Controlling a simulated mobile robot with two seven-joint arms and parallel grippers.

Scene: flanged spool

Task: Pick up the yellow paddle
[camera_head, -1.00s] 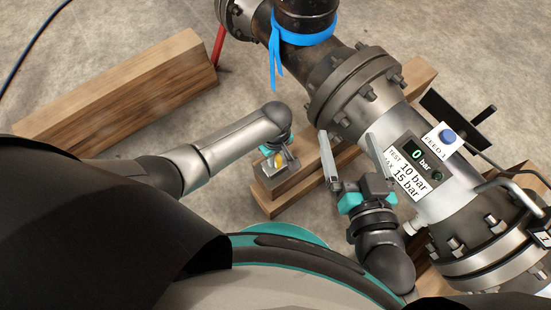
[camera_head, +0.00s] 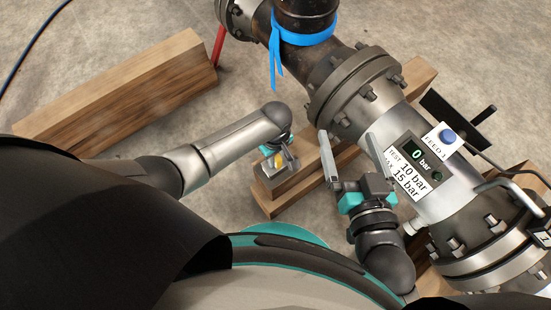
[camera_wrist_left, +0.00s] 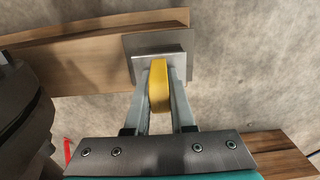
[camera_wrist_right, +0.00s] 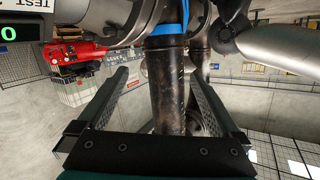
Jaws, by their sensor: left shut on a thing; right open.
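The yellow paddle (camera_wrist_left: 159,88) shows in the left wrist view as a rounded yellow piece between the two fingers of my left gripper (camera_wrist_left: 161,85). A grey metal plate and block (camera_wrist_left: 180,48) sit at its far end, over a wooden beam. In the head view my left gripper (camera_head: 280,160) is shut on the paddle (camera_head: 277,161), of which only a small yellow patch shows. My right gripper (camera_head: 350,162) is open and empty beside the pipe's labelled section; its spread fingers also show in the right wrist view (camera_wrist_right: 158,90).
The flanged pipe spool (camera_head: 435,180) runs diagonally at the right with a pressure readout. A blue strap (camera_head: 305,39) wraps its upper pipe. Wooden beams (camera_head: 120,90) lie at the upper left and under the pipe. Bare concrete floor lies between the left beam and my left arm.

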